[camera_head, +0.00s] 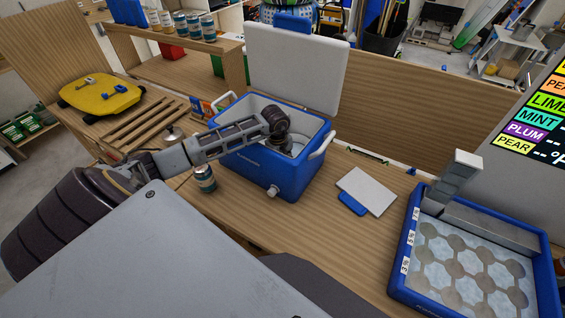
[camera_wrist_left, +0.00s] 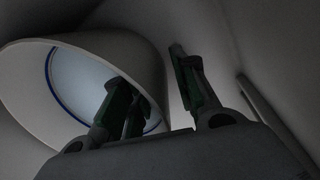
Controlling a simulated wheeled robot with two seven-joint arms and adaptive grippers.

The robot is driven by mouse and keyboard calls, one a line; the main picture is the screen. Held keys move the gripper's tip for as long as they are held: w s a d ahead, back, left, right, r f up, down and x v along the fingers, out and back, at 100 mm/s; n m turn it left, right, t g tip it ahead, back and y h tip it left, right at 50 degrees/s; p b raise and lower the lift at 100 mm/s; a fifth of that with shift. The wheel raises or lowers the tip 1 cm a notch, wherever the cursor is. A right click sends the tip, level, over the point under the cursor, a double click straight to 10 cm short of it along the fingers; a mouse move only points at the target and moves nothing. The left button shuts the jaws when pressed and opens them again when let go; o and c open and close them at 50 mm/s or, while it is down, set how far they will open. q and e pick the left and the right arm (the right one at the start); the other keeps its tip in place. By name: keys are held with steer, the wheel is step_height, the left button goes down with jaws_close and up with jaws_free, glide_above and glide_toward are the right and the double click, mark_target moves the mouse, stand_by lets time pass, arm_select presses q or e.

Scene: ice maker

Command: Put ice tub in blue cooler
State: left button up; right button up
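The blue cooler (camera_head: 261,169) stands on the wooden counter with its white lid (camera_head: 298,68) raised. My left arm reaches into it from the left, and the cooler hides my left gripper's fingers in the head view. In the left wrist view, a white round tub (camera_wrist_left: 88,44) with a blue ring inside lies tilted in the dim cooler. My left gripper (camera_wrist_left: 160,95) has its fingers apart, one in front of the tub's opening and the other outside its rim; I see no grip on it. My right gripper is not in view.
A can (camera_head: 205,179) stands left of the cooler. A white and blue flat item (camera_head: 367,191) lies to its right. A blue-framed ice tray (camera_head: 404,262) sits at the right. Wooden slats (camera_head: 135,122) and a yellow object (camera_head: 97,97) are at the left.

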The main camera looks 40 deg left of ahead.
arm_select(q)
step_height(320, 180, up, 11)
steer(key=s+b, duration=0.1)
steer(key=shift+s+a+r, duration=0.15)
steer(key=shift+s, duration=0.1)
stand_by(0.3)
steer(key=shift+c, duration=0.2)
stand_by(1.2)
